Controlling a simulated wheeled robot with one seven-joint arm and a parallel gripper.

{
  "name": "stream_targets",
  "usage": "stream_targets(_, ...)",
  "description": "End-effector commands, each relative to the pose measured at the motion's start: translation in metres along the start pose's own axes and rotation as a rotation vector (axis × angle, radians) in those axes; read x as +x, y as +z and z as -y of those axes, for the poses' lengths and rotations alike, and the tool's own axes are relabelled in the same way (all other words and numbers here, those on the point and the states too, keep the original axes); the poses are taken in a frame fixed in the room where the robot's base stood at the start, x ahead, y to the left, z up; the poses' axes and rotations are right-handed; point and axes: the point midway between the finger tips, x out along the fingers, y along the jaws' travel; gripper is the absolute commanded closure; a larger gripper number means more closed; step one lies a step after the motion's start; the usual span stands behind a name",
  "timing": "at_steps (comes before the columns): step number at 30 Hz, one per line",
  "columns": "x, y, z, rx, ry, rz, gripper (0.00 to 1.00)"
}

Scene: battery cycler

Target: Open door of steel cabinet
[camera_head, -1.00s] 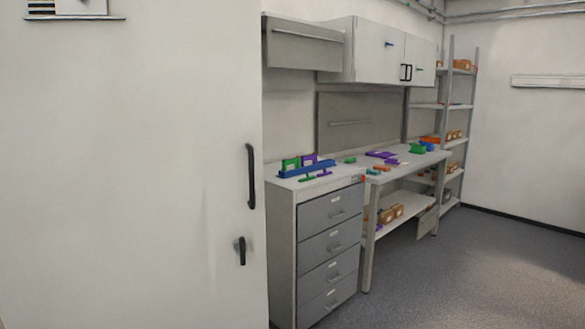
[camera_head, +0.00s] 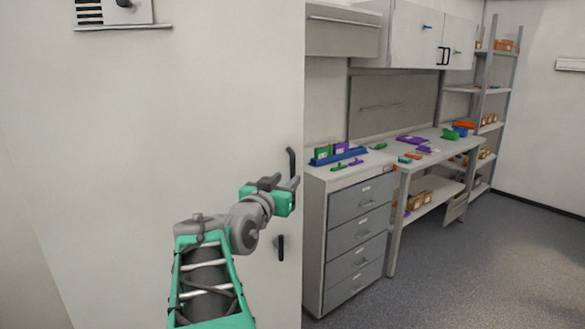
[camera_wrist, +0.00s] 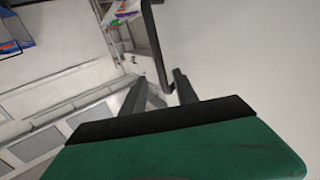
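The pale steel cabinet door (camera_head: 150,130) fills the left of the head view and looks shut. A black vertical bar handle (camera_head: 291,160) is near its right edge. A smaller black latch (camera_head: 280,247) sits below it. My gripper (camera_head: 282,183) is at the bar handle's lower part and partly hides it. In the wrist view the gripper (camera_wrist: 160,85) is open, its two dark fingers apart. The handle (camera_wrist: 154,40) runs down the picture, and its near end lies between the fingertips. I cannot tell whether a finger touches it.
Right of the cabinet stands a grey drawer unit (camera_head: 353,225) with a blue rack (camera_head: 338,156) on top. A workbench (camera_head: 440,148), wall cupboards (camera_head: 415,35) and a shelf rack (camera_head: 490,110) follow. The grey floor (camera_head: 440,270) at front right is clear.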

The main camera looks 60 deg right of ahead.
Motion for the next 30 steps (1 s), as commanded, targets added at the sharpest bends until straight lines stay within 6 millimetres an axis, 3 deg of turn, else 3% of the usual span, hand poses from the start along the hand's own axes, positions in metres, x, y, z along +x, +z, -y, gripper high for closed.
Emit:
stream_targets(9,0.056,0.000,0.001,-0.002,-0.003,0.004,0.64)
stream_targets(19,0.062,0.002,0.002,-0.001,-0.006,0.004,0.65)
stream_targets(30,0.061,0.002,0.003,-0.001,-0.006,0.004,0.95)
